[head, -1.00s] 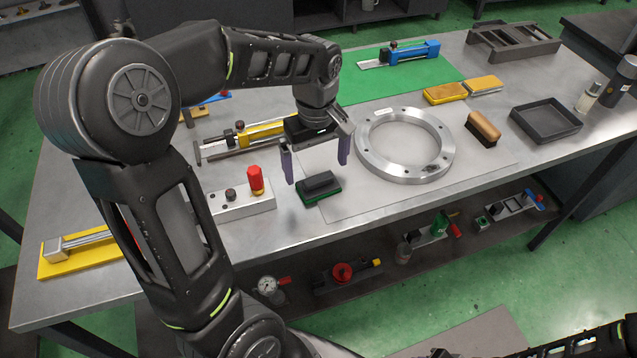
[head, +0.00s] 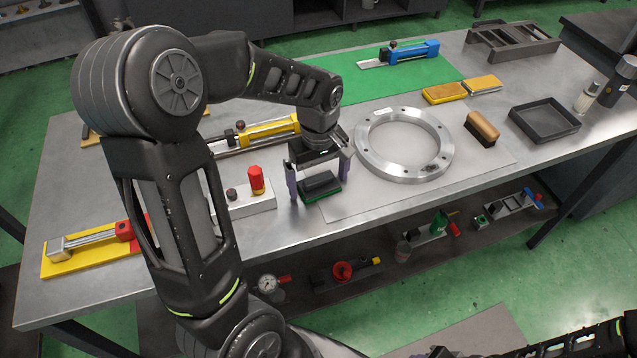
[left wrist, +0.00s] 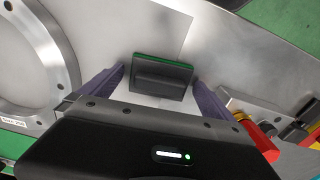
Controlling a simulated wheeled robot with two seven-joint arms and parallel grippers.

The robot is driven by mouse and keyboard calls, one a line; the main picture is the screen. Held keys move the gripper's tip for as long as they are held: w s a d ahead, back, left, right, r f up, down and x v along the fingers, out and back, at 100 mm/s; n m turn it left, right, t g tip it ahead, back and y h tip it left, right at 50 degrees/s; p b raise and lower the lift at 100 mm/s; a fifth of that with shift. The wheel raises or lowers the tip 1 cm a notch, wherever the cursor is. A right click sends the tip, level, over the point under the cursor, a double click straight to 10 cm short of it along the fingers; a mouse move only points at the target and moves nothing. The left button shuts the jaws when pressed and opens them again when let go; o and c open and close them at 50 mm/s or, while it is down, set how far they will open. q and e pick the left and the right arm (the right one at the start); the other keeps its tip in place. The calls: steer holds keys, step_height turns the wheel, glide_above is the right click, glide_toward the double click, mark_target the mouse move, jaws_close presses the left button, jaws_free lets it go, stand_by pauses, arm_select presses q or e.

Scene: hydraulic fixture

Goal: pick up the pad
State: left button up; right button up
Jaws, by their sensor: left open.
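The pad (head: 320,187) is a dark block with a grip on top and a green underside, lying near the front edge of the table, partly on a light grey sheet. My left gripper (head: 318,183) is open, with its purple fingers lowered on either side of the pad. In the left wrist view the pad (left wrist: 161,76) shows just ahead, between the open fingers (left wrist: 158,90), with a gap visible at each side. My right gripper is not clearly seen; only part of my right arm shows at the bottom right of the head view.
A metal ring (head: 404,146) lies right of the gripper. A control box (head: 248,201) with a red knob stands close on the left. A brush (head: 482,129), yellow blocks (head: 444,93) and a black tray (head: 545,120) lie farther right. The sheet (head: 375,198) is clear right of the pad.

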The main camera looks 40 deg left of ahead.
mark_target(318, 178)
arm_select(q)
steer(key=shift+c, duration=0.2)
steer(key=c, duration=1.3)
step_height(318, 178, up, 10)
steer(key=shift+r+b, duration=0.1)
steer(key=shift+b, duration=0.25)
